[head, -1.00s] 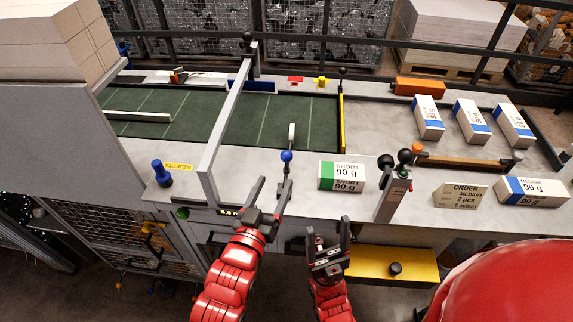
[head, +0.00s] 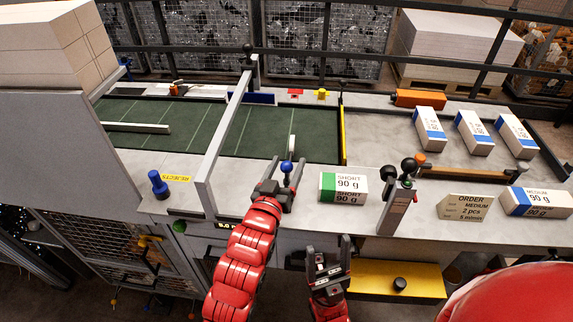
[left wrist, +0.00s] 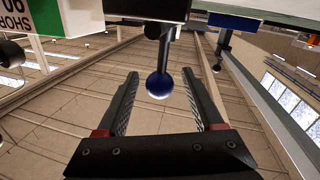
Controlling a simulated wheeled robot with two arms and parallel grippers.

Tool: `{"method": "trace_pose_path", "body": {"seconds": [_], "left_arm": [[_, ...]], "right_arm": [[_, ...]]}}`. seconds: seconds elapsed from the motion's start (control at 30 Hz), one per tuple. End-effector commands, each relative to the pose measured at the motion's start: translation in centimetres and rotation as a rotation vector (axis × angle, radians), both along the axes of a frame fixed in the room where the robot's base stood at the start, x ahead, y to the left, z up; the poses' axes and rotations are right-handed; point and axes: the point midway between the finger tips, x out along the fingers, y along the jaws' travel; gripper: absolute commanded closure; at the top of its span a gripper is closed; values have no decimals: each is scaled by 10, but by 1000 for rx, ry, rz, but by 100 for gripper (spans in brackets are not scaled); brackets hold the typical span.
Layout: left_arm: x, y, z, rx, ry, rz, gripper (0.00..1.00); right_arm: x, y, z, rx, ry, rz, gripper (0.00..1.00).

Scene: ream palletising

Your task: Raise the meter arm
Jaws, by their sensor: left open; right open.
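A lever with a blue ball knob (head: 287,167) stands at the front edge of the table, with a slim white bar (head: 292,146) just behind it by the green bed (head: 262,128). I cannot tell how the two are joined. My left gripper (head: 283,181) is open at the lever. In the left wrist view the blue knob (left wrist: 159,86) sits between the open fingers (left wrist: 160,78), with a gap visible on both sides.
A green-labelled SHORT ream (head: 343,188) lies just right of the lever. A post with black knobs (head: 397,198) and an ORDER sign (head: 464,208) stand further right. A long grey bar (head: 225,130) crosses the green bed at left. A blue peg (head: 158,185) stands by the REJECTS label.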

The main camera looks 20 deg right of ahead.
Motion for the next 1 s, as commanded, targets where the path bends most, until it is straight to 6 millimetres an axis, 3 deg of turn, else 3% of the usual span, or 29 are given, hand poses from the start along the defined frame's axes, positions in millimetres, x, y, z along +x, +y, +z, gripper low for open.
{"method": "trace_pose_path", "body": {"seconds": [0.13,0.5,1.0], "left_arm": [[0,0,0,0,0,0,35],[0,0,0,0,0,0,100],[0,0,0,0,0,0,100]], "right_arm": [[0,0,0,0,0,0,31],[0,0,0,0,0,0,31],[0,0,0,0,0,0,31]]}}
